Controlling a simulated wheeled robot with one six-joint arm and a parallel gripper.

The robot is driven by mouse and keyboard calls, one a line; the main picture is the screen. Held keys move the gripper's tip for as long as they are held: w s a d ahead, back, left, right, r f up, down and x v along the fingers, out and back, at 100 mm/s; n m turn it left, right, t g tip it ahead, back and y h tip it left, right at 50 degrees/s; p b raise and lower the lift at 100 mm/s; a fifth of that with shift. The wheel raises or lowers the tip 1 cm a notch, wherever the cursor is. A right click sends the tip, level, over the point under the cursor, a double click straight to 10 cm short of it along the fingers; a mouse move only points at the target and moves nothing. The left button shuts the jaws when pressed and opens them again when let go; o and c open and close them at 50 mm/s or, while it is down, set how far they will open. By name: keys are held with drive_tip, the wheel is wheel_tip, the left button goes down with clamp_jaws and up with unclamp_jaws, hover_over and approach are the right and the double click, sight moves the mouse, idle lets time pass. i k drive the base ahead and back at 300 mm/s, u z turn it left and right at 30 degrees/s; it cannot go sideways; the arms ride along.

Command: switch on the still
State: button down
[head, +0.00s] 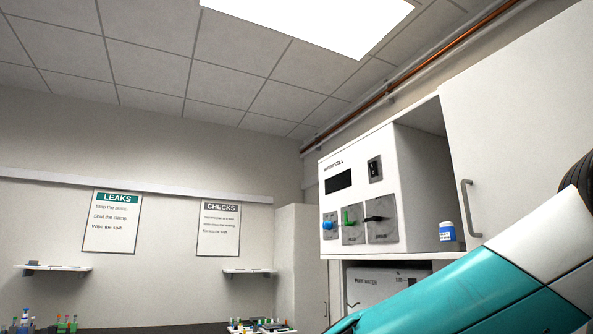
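The still (362,200) is a white box with the words "WATER STILL" on its front, mounted at the right of the head view. Its front carries a dark, blank display (338,182) and a small black switch (375,169) on a grey plate. I cannot tell the switch's position. My teal and white arm crosses the lower right, below the still. My gripper is out of view.
A blue and white jar (447,231) stands on the ledge right of the still. A cabinet door (515,120) with a grey handle is right of it. A white "PURE WATER" unit (375,284) sits below. Small shelves (55,267) and a dark bench (150,329) are at left.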

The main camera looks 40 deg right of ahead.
sight(372, 166)
drive_tip(key=u, duration=0.25)
drive_tip(key=i, duration=1.95)
drive_tip(key=z, duration=1.4)
drive_tip(key=i, duration=0.7)
drive_tip(key=z, duration=0.75)
